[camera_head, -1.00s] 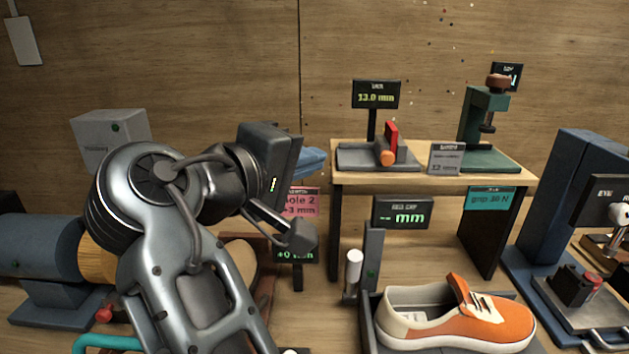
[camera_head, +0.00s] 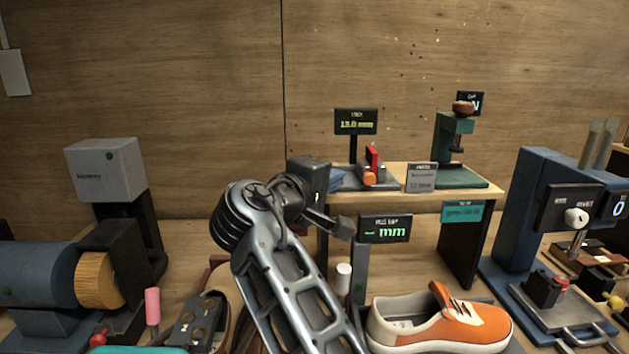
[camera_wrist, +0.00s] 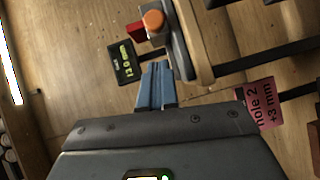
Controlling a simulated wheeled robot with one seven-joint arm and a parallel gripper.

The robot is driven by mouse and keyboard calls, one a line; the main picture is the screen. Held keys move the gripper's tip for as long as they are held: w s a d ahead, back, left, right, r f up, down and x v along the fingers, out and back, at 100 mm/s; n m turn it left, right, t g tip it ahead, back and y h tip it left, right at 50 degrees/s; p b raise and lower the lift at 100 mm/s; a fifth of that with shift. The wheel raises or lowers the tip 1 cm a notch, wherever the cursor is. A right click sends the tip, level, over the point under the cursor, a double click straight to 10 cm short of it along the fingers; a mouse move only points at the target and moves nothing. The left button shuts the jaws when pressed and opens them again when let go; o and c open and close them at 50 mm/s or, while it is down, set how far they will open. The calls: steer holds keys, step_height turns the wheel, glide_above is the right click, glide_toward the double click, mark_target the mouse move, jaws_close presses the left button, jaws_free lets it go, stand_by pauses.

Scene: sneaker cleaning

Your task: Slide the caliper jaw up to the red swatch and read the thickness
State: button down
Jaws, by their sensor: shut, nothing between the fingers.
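The caliper gauge has a grey base (camera_head: 392,183), with an orange knob (camera_head: 369,176) and a red swatch (camera_head: 372,157) standing on it. Its display (camera_head: 356,122) behind reads about 13.0 mm. My gripper (camera_head: 346,177), with blue fingers, points right at the left end of the base. In the wrist view my gripper (camera_wrist: 155,68) is shut and empty. The orange knob (camera_wrist: 153,20) and red swatch (camera_wrist: 136,30) lie beyond the fingertips, apart from them. Whether the fingertips touch the base is unclear.
The gauge stands on a wooden shelf (camera_head: 465,195) beside a grey sign (camera_head: 421,177) and a green press (camera_head: 455,150). Below are a display (camera_head: 386,229), a white-capped post (camera_head: 343,278) and an orange sneaker (camera_head: 450,320). A pink card (camera_wrist: 256,105) shows in the wrist view.

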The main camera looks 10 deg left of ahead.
mark_target(365, 172)
steer(key=shift+w+d+f+p, duration=0.1)
steer(key=shift+w+d, duration=0.15)
steer(key=shift+d, duration=0.3)
steer(key=shift+w+d+f+p, duration=0.1)
steer(key=shift+w+d+p, duration=0.1)
steer(key=shift+d, duration=0.35)
steer(key=shift+w+d+f+p, duration=0.1)
steer(key=shift+w+d, duration=0.15)
steer(key=shift+d, duration=0.3)
